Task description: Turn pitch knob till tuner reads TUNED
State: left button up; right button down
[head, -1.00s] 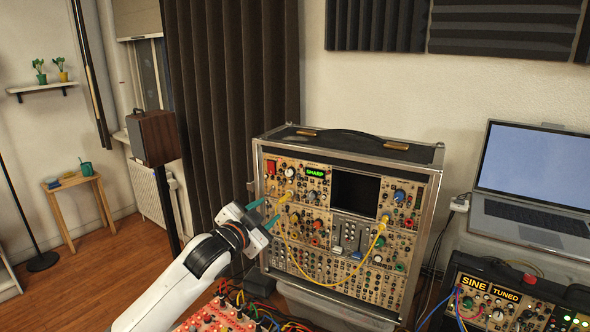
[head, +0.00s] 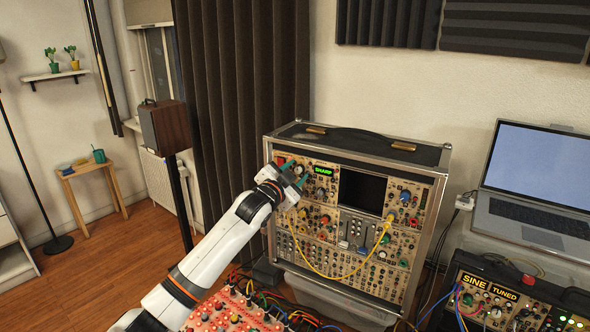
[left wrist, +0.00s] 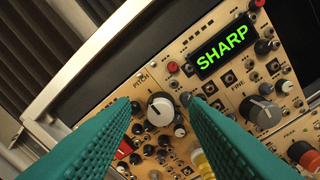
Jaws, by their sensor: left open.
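The pitch knob (left wrist: 160,108), white with a dark pointer mark, sits under the PITCH label on the tan panel. The tuner display (left wrist: 222,46) beside it reads SHARP in green; it also shows in the head view (head: 323,171). My left gripper (head: 298,174) is at the upper left of the synth case. Its teal fingers are open, one on each side of the pitch knob in the left wrist view (left wrist: 163,103). I cannot tell whether they touch it. My right gripper is not in view.
A yellow cable (head: 340,277) loops across the synth case (head: 445,190). Other knobs, including a grey one (left wrist: 262,112), surround the pitch knob. A second case at lower right carries SINE and TUNED labels (head: 504,294). A red panel (head: 225,318) with cables lies below my left arm.

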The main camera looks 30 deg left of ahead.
pick_arm(q)
jog(key=shift+w+f, duration=0.1)
jog(key=shift+w, duration=0.2)
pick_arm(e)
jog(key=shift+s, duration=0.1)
pick_arm(q)
grip_shut()
jog(key=n+p, duration=0.1)
jog(key=n, duration=0.2)
jog(key=shift+r, duration=0.2)
jog(key=shift+n, duration=0.7)
grip_release()
jog(key=shift+f, duration=0.1)
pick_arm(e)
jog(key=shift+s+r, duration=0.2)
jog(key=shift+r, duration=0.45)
